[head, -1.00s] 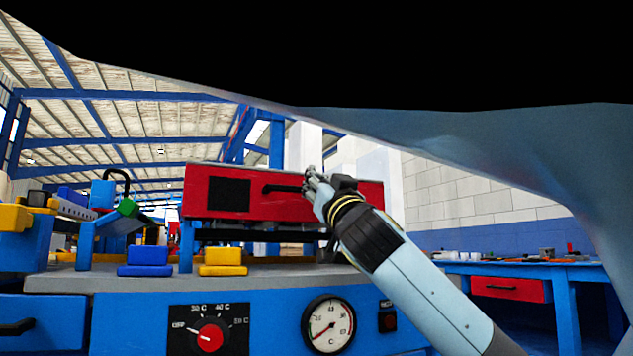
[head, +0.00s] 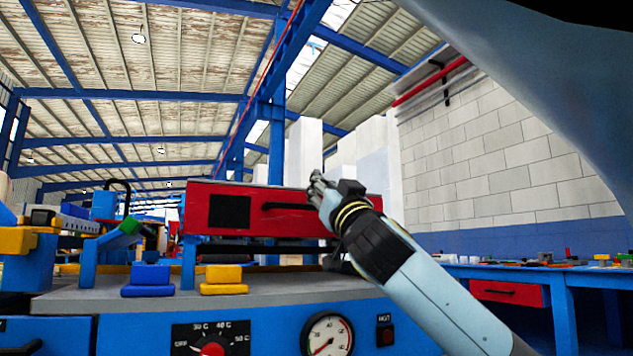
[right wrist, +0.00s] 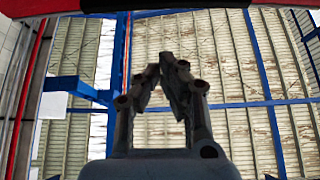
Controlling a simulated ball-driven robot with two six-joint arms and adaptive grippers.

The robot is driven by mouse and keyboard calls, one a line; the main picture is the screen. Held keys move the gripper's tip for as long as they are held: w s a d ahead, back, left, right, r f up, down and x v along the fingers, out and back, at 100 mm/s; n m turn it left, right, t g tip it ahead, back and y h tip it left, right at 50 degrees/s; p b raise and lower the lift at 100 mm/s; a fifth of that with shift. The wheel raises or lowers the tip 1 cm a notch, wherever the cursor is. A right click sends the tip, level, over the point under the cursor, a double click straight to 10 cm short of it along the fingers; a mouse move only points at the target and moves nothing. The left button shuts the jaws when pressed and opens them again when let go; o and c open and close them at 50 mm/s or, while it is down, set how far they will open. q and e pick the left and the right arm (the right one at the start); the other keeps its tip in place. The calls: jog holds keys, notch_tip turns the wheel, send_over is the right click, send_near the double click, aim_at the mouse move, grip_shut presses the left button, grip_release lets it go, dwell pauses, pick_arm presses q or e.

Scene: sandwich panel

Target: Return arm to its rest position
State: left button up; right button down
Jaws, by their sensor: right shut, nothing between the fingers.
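My right gripper (head: 318,183) is shut and empty. In the head view it overlaps the right part of the front of the red panel (head: 290,221), near the end of its black handle (head: 287,206); I cannot tell whether it touches it. In the right wrist view the gripper (right wrist: 165,65) points up against the roof, its fingers together with nothing between them. A red edge (right wrist: 180,3) crosses the top of that view. My left gripper is not in view.
The blue machine (head: 270,318) has a red dial (head: 212,349) and a gauge (head: 327,335). Blue blocks (head: 149,275) and yellow blocks (head: 225,275) stand on its grey top. A blue workbench (head: 560,280) with small items is at the right. The space above the red panel looks clear.

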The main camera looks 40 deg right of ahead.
jog(key=v, duration=0.6)
jog(key=shift+f, duration=0.55)
